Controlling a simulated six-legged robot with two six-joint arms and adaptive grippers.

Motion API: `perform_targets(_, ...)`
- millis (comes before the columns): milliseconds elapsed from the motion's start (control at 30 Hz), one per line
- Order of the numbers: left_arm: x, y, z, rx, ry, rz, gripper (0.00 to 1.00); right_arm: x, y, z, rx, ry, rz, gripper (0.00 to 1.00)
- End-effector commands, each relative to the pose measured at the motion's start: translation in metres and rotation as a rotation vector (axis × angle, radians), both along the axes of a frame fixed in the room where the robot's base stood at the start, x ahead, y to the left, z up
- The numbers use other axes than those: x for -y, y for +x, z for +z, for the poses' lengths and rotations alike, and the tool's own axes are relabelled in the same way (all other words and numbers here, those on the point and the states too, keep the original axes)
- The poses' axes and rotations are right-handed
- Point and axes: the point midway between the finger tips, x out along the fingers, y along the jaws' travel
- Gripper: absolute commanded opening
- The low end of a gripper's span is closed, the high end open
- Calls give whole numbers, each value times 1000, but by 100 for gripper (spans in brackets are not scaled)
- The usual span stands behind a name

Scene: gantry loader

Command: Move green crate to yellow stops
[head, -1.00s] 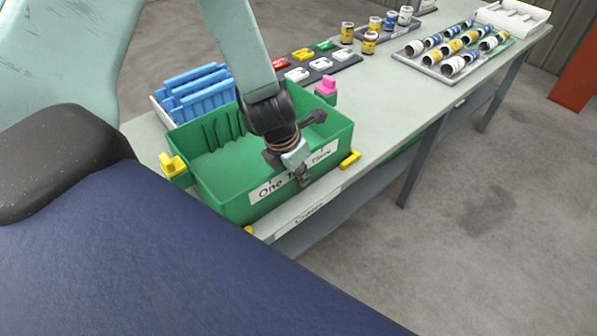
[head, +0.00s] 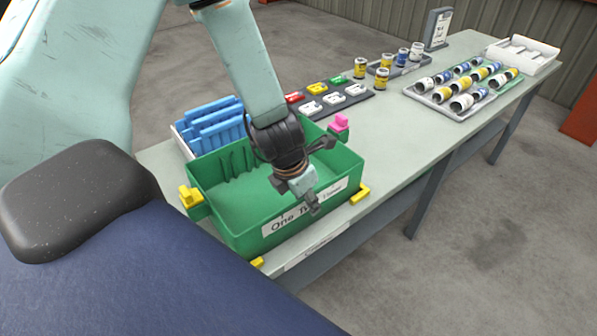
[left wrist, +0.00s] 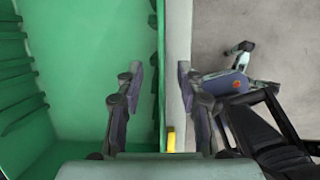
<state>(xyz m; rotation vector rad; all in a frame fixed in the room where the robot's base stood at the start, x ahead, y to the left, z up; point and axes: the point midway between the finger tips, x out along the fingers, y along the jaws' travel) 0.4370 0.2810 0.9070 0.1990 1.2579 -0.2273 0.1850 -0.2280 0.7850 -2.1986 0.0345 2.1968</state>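The green crate (head: 232,228) stands on the table's near end, its labelled wall facing the front edge. Its inside looks empty in the part that shows. Yellow stops lie around it: one at its left (head: 190,197), one at its front right corner (head: 360,195), one at its near front corner (head: 257,262). My left gripper (head: 310,200) is at the labelled wall. In the left wrist view my left gripper (left wrist: 158,90) is open, one finger on each side of the crate wall (left wrist: 158,60), with gaps. My right gripper is not in view.
A dark mat (head: 340,100) with coloured parts, several cans (head: 382,78) and a can tray (head: 450,112) lie farther along. Bare tabletop (head: 400,135) lies right of the crate.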

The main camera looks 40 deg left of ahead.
Motion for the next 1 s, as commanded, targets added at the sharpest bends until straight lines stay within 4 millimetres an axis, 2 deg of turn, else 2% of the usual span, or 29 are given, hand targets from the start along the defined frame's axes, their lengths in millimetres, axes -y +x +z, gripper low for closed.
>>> perform_targets(33,0,-2,11,1,-1,2,37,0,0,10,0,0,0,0)
perform_targets(500,-4,-19,66,1,-2,2,37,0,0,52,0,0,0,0)
perform_targets(700,-5,-22,74,-1,0,0,37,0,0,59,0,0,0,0)
perform_targets(1000,-5,-23,74,-1,1,-1,37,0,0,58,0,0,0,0)
